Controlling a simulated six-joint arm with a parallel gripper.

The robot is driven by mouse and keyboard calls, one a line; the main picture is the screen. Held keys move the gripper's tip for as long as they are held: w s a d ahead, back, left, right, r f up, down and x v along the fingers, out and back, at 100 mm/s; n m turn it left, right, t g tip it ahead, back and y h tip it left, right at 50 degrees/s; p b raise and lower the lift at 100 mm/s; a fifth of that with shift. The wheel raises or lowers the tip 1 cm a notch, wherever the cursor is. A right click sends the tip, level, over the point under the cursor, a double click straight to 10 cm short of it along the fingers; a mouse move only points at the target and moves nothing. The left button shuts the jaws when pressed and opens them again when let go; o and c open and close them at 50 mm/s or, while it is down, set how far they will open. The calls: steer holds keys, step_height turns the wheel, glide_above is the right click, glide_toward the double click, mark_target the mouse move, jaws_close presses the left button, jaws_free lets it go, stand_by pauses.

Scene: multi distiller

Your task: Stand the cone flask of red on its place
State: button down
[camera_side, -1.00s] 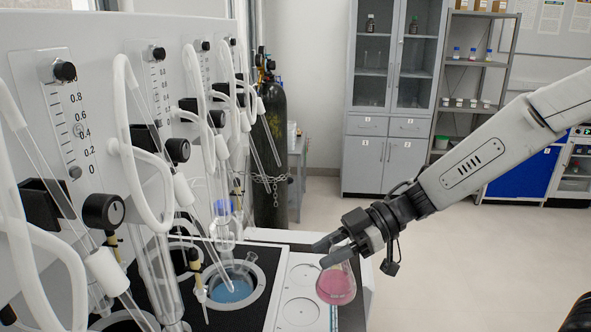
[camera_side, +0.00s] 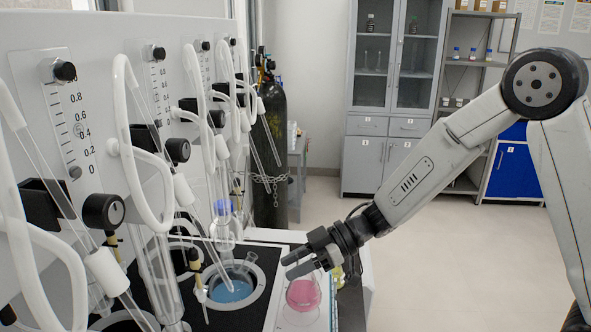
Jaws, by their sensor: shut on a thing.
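The cone flask of red (camera_side: 303,295) is a clear glass cone with pink-red liquid, and it looks upright. My gripper (camera_side: 290,266) is shut on its neck, coming in from the upper right. The flask is over the white strip (camera_side: 281,318) with round marked places, at the front right of the distiller. The flask covers most of the strip's marks, so I cannot tell whether its base touches the strip.
The distiller panel (camera_side: 60,125) with white hoses and glass tubes fills the left. A well with blue liquid (camera_side: 231,290) is left of the strip. A yellowish glass piece (camera_side: 337,280) stands just right of the flask. A black gas cylinder (camera_side: 270,150) stands behind.

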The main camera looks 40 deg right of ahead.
steer(key=shift+w+f, duration=0.1)
steer(key=shift+w+f, duration=0.2)
steer(key=shift+f, duration=1.55)
steer(key=shift+f, duration=0.1)
steer(key=shift+c, duration=1.7)
jaws_free()
steer(key=shift+f, duration=0.1)
steer(key=shift+r, duration=0.2)
steer(key=shift+s+d, duration=0.1)
steer(key=shift+d, duration=0.05)
steer(key=v, duration=1.1)
steer(key=shift+s+d, duration=0.2)
steer(key=shift+d, duration=0.05)
